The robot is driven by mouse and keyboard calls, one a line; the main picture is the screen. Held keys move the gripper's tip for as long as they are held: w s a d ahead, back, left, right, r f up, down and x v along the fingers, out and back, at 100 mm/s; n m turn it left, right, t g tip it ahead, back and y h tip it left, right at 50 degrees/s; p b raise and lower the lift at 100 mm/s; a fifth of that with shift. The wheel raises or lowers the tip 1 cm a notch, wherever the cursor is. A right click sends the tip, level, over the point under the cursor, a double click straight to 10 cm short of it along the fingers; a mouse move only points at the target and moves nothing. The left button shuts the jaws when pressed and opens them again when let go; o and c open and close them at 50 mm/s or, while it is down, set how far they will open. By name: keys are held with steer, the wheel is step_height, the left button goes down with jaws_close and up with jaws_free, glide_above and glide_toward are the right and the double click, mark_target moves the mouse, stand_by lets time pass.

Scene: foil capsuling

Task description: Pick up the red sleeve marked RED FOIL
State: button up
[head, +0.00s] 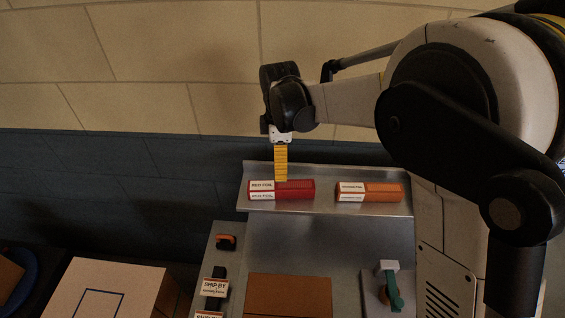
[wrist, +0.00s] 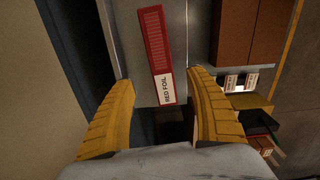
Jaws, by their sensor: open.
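The red sleeve (head: 295,189) lies on a raised grey metal shelf in the head view, its white label end reading RED FOIL to the left. It also shows in the wrist view (wrist: 153,40), its label end (wrist: 165,89) pointing toward my gripper. My gripper (head: 281,178) has yellow fingers that point down at the sleeve's left part. In the wrist view the two fingers of my gripper (wrist: 164,84) are spread wide, one on each side of the label end, with gaps between. I cannot tell how far above the sleeve the fingertips are.
An orange sleeve (head: 371,192) with a white label lies to the right on the same metal shelf (head: 325,207). Below are a brown block (head: 289,294), a green-handled tool (head: 393,291) and labelled holders (head: 215,286). A cardboard box (head: 112,285) stands lower left. A wall rises behind the shelf.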

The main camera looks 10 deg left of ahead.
mark_target(281, 185)
steer(key=f, duration=0.4)
steer(key=shift+s+d, duration=0.25)
steer(key=shift+s, duration=0.05)
steer(key=f, duration=0.5)
steer(key=shift+w+a+f, duration=0.15)
steer(key=shift+w+f, duration=0.05)
steer(key=shift+f, duration=0.1)
steer(key=c, duration=1.3)
